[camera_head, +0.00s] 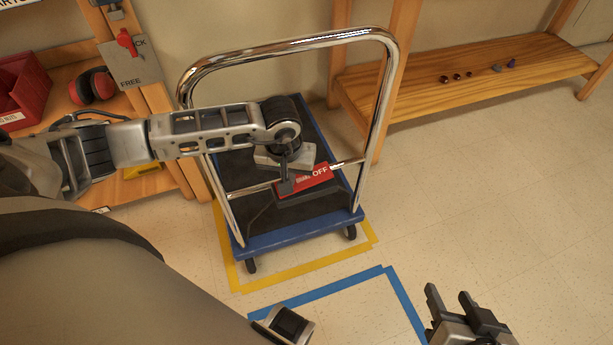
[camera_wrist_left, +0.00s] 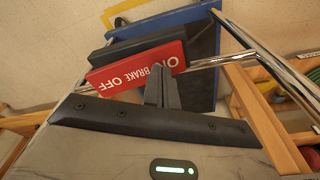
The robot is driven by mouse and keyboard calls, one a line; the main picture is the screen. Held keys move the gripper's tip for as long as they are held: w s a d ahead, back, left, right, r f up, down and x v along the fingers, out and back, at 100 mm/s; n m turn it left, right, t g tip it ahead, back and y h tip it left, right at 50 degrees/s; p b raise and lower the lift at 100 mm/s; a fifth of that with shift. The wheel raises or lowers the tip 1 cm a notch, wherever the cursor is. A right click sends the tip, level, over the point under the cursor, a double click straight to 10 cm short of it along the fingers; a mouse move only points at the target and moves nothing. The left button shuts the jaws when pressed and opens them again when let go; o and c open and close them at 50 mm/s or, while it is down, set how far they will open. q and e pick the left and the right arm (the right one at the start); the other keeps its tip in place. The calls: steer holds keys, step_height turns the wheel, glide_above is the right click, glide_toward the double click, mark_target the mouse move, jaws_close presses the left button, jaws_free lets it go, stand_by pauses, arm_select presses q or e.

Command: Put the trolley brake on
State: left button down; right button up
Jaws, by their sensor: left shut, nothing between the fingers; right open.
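The trolley has a blue-edged deck (camera_head: 290,236) with a black top and a tall chrome push handle (camera_head: 290,40). A red brake plate (camera_head: 305,180) sits low at its near end above a dark sloped part, and "OFF" is readable. In the left wrist view the plate (camera_wrist_left: 135,67) reads "ON BRAKE OFF", upside down. My left gripper (camera_head: 285,188) reaches over the trolley, shut and empty, fingertips at the plate's left part in the head view. In the left wrist view its fingers (camera_wrist_left: 162,85) overlap the "ON" end; contact cannot be told. My right gripper (camera_head: 453,295) is open and empty, low right.
The trolley stands within a yellow floor outline (camera_head: 300,268); a blue outline (camera_head: 340,287) lies nearer. A wooden shelf (camera_head: 470,85) with several small objects is at right. Left are a red bin (camera_head: 22,90), red ear defenders (camera_head: 92,86) and a lock/free sign (camera_head: 130,65). Right floor is clear.

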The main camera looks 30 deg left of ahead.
arm_select(q)
step_height(320, 180, up, 7)
steer(key=p, duration=0.4)
steer(key=shift+p, duration=0.4)
steer(key=shift+s, duration=0.1)
stand_by(0.4)
